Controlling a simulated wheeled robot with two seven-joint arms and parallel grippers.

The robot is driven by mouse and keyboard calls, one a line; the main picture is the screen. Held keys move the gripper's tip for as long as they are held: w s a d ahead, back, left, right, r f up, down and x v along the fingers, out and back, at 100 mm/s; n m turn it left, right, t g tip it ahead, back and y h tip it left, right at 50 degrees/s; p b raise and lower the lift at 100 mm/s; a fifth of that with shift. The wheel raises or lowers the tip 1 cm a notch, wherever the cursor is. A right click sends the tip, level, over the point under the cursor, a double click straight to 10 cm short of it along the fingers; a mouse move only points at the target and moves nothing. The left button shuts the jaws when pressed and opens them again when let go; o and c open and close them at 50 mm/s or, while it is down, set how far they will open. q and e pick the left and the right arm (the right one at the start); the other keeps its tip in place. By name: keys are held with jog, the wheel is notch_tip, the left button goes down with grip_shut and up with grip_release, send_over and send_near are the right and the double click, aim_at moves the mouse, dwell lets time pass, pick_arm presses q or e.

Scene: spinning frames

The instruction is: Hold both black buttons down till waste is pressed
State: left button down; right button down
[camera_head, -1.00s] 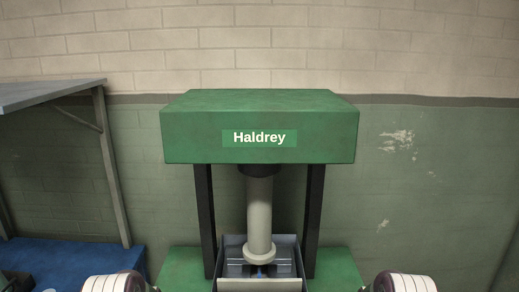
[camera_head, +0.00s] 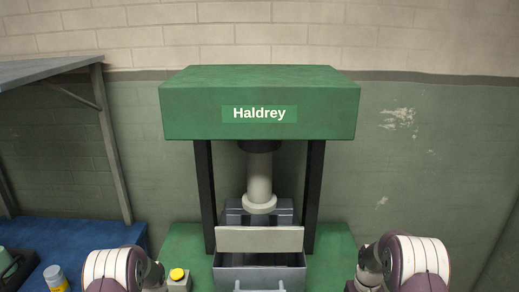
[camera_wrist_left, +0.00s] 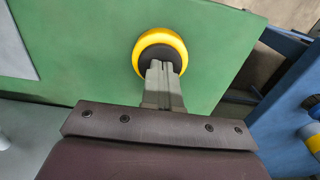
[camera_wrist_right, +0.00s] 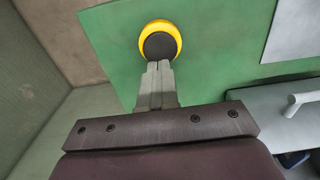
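The green press (camera_head: 259,103) marked "Haldrey" stands in the middle, its pale ram (camera_head: 259,180) reaching down behind a pale front panel (camera_head: 259,240). I cannot make out the waste. One black button (camera_wrist_left: 159,50) in a yellow ring shows in the left wrist view; another (camera_wrist_right: 158,46) shows in the right wrist view. My left gripper (camera_wrist_left: 160,66) has its fingers together, tips over its button. My right gripper (camera_wrist_right: 159,66) has its fingers together, tips at its button's near edge. Neither holds anything. I cannot tell how far the buttons are pressed.
A blue bench (camera_head: 65,240) with a yellow-and-white canister (camera_head: 55,277) is at left under a grey shelf (camera_head: 45,70). A handled front wall (camera_head: 260,278) lies below the panel.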

jog(key=s+r, duration=0.3)
jog(key=s, duration=0.4)
jog(key=shift+w, duration=0.1)
pick_arm(q)
jog(key=shift+r, duration=3.05)
jog(key=s+r, duration=0.3)
jog(key=s, duration=0.4)
